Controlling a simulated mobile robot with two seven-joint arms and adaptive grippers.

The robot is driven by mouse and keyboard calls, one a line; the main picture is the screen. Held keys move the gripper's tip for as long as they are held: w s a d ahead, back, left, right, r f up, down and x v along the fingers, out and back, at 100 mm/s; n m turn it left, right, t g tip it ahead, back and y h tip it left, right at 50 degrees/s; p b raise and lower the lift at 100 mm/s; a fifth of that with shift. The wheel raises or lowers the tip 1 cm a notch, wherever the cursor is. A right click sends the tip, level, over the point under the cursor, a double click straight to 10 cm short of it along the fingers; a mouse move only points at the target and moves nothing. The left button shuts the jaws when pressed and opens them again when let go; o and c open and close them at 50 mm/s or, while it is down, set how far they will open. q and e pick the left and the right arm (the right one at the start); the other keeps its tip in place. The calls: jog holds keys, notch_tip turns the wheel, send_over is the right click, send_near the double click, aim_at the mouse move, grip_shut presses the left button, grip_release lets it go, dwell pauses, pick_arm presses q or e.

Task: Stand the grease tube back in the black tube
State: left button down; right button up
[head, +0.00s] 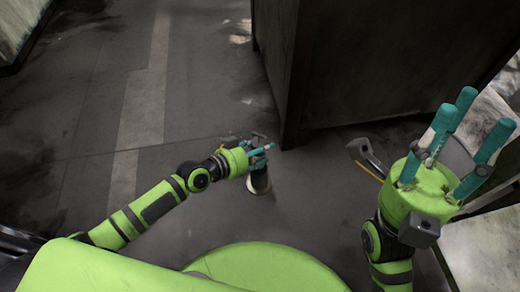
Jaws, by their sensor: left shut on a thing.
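My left gripper (264,152) reaches in from the left and is low over the dark floor, left of the corner of the big cabinet. It is shut on a small dark cylinder with a pale end, which looks like the grease tube (259,184); it hangs below the fingers. The fingers hide its upper part. My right gripper (456,140) is raised at the right with its teal fingers spread apart, open and empty. I cannot pick out the black tube with certainty in this view.
A large dark cabinet (385,60) stands at the upper right, its near corner close to my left gripper. A grey bracket-like part with a yellow edge (366,153) is left of my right gripper. Pale panels (485,250) are at the right edge. The floor (90,110) at left is clear.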

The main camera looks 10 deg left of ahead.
pick_arm(q)
jog(key=shift+f+b, duration=0.9)
jog(key=shift+f, duration=0.05)
jog(key=shift+c, duration=1.8)
grip_release()
jog(key=shift+f, duration=0.1)
jog(key=shift+s, duration=0.1)
jog(key=v, duration=1.2)
jog(key=shift+a, duration=0.1)
